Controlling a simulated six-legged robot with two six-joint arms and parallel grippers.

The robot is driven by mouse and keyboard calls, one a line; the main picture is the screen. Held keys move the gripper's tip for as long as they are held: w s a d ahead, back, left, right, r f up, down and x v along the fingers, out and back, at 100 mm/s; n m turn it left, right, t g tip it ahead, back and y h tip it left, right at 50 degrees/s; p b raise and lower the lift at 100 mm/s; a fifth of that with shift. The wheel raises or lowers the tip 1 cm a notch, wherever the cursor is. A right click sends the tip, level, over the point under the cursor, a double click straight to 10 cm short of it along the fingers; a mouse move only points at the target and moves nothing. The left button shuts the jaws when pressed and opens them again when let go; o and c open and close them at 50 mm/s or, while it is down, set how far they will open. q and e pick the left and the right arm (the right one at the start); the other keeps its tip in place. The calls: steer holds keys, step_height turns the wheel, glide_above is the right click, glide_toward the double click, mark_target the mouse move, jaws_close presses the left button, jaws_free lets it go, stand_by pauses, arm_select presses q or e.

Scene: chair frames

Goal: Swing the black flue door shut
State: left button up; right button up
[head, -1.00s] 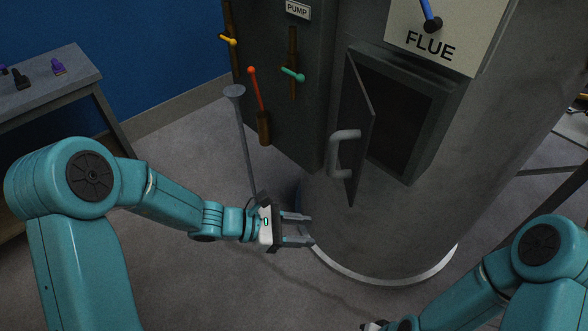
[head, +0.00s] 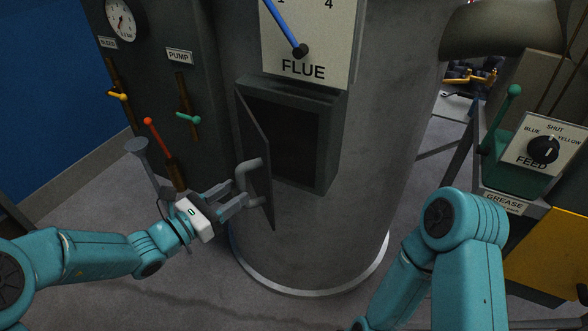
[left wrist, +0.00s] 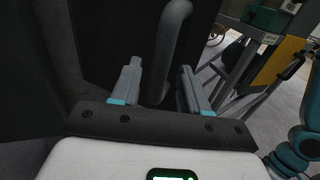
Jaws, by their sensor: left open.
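The black flue door (head: 256,150) stands ajar on the front of the grey cylinder, hinged at the left of its dark opening (head: 292,140) below the FLUE plate. Its grey curved handle (head: 242,175) sticks out toward the left. My left gripper (head: 239,194) is open at the handle's lower part. In the left wrist view the handle (left wrist: 172,40) runs between the two open fingers (left wrist: 159,72), with the dark door (left wrist: 115,40) behind it. I cannot tell whether a finger touches it. My right arm is at the lower right, and its gripper is out of view.
A FEED box (head: 545,150) stands at the right. Floor around the cylinder's base is clear.

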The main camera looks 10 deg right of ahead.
mark_target(265, 185)
arm_select(q)
steer(key=shift+w+d+r, duration=0.1)
steer(key=shift+w+d, duration=0.3)
steer(key=shift+d, duration=0.2)
steer(key=shift+w+d, duration=0.2)
steer(key=shift+w, duration=0.05)
steer(key=shift+c, duration=0.9)
jaws_close()
steer(key=shift+d+f, duration=0.2)
steer(key=shift+d, duration=0.4)
steer(key=shift+w+d+b, duration=0.15)
steer(key=shift+d+b, duration=0.7)
steer(key=shift+d, duration=1.15)
